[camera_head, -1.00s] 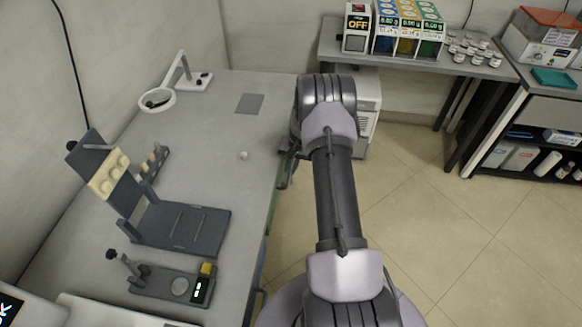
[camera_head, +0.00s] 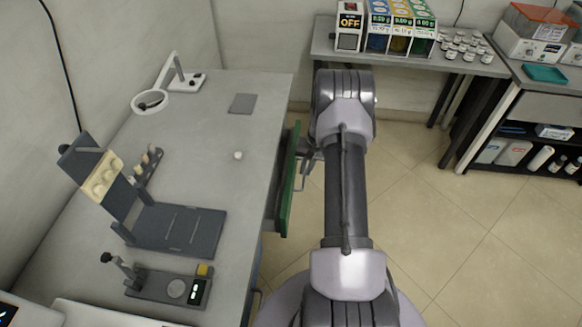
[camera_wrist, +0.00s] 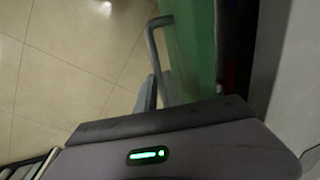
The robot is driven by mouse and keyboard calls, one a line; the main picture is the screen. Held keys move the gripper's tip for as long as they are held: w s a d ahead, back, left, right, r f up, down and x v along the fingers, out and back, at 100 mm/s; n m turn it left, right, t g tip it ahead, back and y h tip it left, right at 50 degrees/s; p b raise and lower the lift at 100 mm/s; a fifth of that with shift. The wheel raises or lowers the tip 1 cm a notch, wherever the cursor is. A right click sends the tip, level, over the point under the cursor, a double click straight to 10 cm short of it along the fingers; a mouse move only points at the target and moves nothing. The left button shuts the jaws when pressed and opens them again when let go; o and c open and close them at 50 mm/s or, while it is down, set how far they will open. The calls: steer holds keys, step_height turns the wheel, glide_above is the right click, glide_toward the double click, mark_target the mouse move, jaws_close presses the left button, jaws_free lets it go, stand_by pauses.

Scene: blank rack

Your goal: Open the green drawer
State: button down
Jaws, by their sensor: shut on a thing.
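The green drawer (camera_head: 290,185) is under the right edge of the grey table. Its front stands out from the table edge, partly open. In the wrist view the green front (camera_wrist: 192,45) runs up the middle, with a dark gap behind it. A grey bar handle (camera_wrist: 153,42) sticks out from the front. My gripper (camera_wrist: 157,92) is shut on the handle. In the head view my arm partly hides the handle and my gripper (camera_head: 306,168).
The table (camera_head: 215,140) carries a dark stand (camera_head: 180,228), a small device (camera_head: 170,288) and a ring magnifier (camera_head: 150,102). A blue drawer shows below the table at the front. Tiled floor (camera_head: 440,220) is free to the right of my arm.

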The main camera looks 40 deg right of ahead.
steer(key=s+d+b, duration=0.1)
steer(key=s+d, duration=1.2)
steer(key=s, duration=0.3)
steer(key=shift+d, duration=0.35)
steer(key=c, duration=1.5)
jaws_free()
steer(key=shift+r, duration=0.1)
step_height(320, 180, up, 17)
steer(key=s+d+p, duration=0.2)
steer(key=p, duration=0.3)
steer(key=shift+s+p, duration=0.25)
steer(key=shift+p, duration=0.05)
